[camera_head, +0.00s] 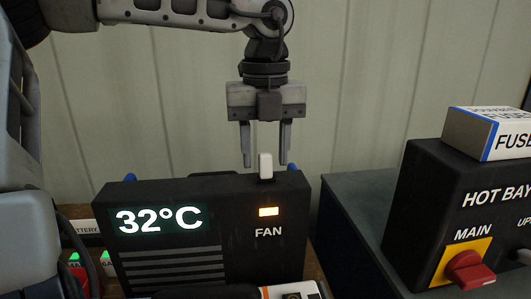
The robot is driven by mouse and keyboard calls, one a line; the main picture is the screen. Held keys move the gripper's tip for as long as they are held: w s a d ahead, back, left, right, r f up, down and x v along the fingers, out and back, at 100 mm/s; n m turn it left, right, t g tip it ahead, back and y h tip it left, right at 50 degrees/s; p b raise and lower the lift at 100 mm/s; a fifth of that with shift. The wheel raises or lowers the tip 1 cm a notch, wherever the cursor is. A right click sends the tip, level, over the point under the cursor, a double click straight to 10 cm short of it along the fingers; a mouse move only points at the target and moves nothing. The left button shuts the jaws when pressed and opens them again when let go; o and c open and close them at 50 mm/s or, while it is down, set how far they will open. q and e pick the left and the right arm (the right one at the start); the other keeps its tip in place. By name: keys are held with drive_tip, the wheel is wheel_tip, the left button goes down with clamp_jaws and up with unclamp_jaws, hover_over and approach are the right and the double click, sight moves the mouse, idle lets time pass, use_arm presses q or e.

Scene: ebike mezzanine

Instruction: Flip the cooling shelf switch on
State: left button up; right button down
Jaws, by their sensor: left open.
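A black cooling unit (250,243) stands in the middle of the view, with a lit display reading 32°C (160,219). Its FAN label sits under a glowing amber light (269,212). A white switch lever (265,166) stands up from the top edge of the unit, above that light. My left gripper (266,163) points down from above, open, with one finger on each side of the lever in the picture. Gaps show between both fingers and the lever, and I cannot tell the depth between them. My right gripper is not in view.
A black HOT BAY box (415,215) with a red MAIN knob (467,270) stands at the right. A fuse box (490,131) lies on top of it. A battery label and small green lights show at the lower left. A panelled wall (370,90) stands behind.

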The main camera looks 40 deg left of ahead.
use_arm(q)
drive_tip(key=shift+f, duration=0.45)
drive_tip(key=shift+c, duration=0.3)
